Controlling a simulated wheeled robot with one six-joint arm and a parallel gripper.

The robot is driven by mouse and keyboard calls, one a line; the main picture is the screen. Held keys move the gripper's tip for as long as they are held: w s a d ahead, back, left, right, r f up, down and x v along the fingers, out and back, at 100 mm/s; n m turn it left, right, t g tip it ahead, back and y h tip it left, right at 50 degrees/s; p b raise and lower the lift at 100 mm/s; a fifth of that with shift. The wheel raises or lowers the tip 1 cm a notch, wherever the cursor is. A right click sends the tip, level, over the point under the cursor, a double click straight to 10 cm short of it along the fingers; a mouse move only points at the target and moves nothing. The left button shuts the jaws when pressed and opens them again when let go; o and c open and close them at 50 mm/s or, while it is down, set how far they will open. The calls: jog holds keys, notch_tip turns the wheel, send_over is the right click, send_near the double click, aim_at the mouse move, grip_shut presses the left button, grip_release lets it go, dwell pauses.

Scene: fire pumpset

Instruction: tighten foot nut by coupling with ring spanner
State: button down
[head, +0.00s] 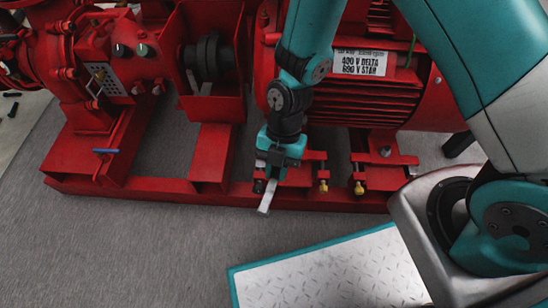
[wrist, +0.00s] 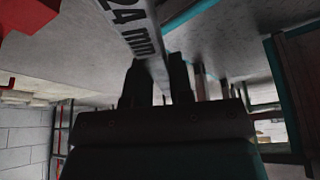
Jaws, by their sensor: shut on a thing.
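My gripper (head: 272,172) is shut on the ring spanner (head: 267,197), a pale flat bar whose end slants down toward the floor in the head view. In the wrist view the spanner (wrist: 137,28), marked "24 mm", runs up from between my dark fingers (wrist: 154,82). Its ring end cannot be made out. The gripper is at the near edge of the red base frame, by the motor foot on the coupling side. The dark coupling (head: 207,58) sits in an open red guard at upper left. The foot nut by the coupling is not discernible behind my arm and gripper.
The red motor (head: 365,95) stands behind my arm. Another foot nut (head: 385,151) and brass-coloured bolts (head: 359,188) are to the right. A blue-handled item (head: 105,151) is on the pump side.

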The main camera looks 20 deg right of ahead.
jog(key=shift+d+r, duration=0.1)
dwell(0.3)
jog(key=shift+f+b, duration=1.45)
jog(key=shift+f, duration=1.1)
jog(key=shift+f+b, duration=0.9)
jog(key=shift+f, duration=0.45)
jog(key=shift+w+a+m+t+y+p, duration=0.4)
jog(key=shift+w+a+m+t+p, duration=0.15)
jog(key=shift+w+a+m, duration=0.85)
jog(key=shift+w+a+m+t+y+p, duration=0.55)
jog(key=shift+w+a+m, duration=0.5)
jog(key=shift+w+m, duration=0.65)
jog(key=w+a+m+t+p, duration=0.1)
jog(key=w+m+t, duration=0.1)
jog(key=w+m, duration=0.4)
jog(key=shift+w, duration=0.35)
